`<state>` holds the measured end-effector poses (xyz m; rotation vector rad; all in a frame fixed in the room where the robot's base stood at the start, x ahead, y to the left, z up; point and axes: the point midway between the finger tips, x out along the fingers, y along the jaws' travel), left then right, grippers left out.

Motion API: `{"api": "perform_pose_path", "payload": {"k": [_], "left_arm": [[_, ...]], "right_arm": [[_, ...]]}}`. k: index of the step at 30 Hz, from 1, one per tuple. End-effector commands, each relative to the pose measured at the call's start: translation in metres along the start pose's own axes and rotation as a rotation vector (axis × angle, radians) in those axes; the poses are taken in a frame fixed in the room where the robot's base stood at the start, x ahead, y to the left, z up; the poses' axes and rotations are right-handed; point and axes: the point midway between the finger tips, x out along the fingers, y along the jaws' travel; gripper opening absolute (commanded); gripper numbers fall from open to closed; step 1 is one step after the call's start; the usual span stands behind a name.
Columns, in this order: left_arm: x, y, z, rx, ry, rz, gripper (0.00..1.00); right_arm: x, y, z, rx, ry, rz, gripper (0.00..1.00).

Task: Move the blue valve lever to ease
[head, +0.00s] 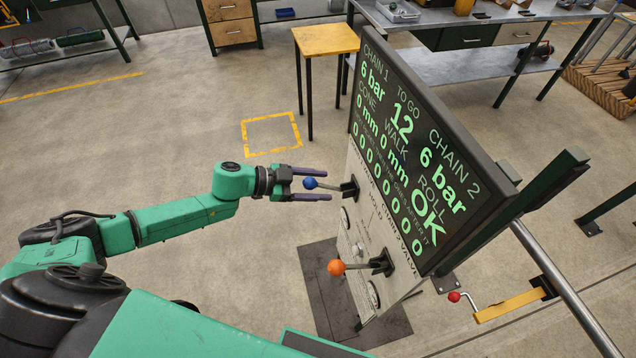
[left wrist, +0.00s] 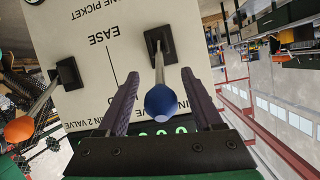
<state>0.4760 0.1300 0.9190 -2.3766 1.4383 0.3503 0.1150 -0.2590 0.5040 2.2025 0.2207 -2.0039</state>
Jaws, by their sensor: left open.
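The blue valve lever (head: 310,183) has a round blue knob on a metal rod and sticks out of the white panel below the display. My left gripper (head: 312,183) comes in from the left with its two fingers open, one on each side of the blue knob. In the left wrist view the blue knob (left wrist: 165,101) sits between the open fingers (left wrist: 163,98), nearer the right one. I see no clear contact. The panel word EASE (left wrist: 105,37) shows beside the lever's black base. My right gripper is not in view.
An orange-knobbed lever (head: 336,267) sticks out of the same panel, nearer to me. The display (head: 420,150) reads 6 bar for both chains and 12 to go. A red-knobbed crank (head: 454,297) is to the right.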

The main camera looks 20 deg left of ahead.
Motion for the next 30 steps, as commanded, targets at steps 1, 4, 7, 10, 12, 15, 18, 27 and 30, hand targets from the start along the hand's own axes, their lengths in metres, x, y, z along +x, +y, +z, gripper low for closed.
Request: {"api": "perform_pose_path", "payload": {"k": [1,4,7,10,12,15,18,27,30], "left_arm": [[-0.0001,0.0000,0.0001,0.000,0.000,0.000,0.64],[-0.0003,0.0001,0.0002,0.000,0.000,0.000,0.25],[-0.0004,0.0000,0.0002,0.000,0.000,0.000,0.00],[-0.0005,0.0001,0.0002,0.000,0.000,0.000,0.00],[-0.0006,0.0001,0.0002,0.000,0.000,0.000,0.00],[-0.0006,0.0001,0.0002,-0.001,0.000,0.000,0.00],[-0.0007,0.0001,0.0002,0.000,0.001,0.000,0.00],[-0.0008,0.0000,0.0002,0.000,0.000,0.000,0.00],[-0.0008,0.0000,0.0002,0.000,0.000,0.000,0.00]], "right_arm": [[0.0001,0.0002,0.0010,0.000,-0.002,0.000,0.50],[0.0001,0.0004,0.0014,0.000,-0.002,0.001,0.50],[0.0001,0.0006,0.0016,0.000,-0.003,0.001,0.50],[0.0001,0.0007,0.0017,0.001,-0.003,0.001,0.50],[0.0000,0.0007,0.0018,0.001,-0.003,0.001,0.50],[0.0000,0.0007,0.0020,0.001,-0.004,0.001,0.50],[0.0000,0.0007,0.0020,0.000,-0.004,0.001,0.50],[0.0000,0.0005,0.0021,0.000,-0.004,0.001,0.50],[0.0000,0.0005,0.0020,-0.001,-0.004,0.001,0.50]]}}
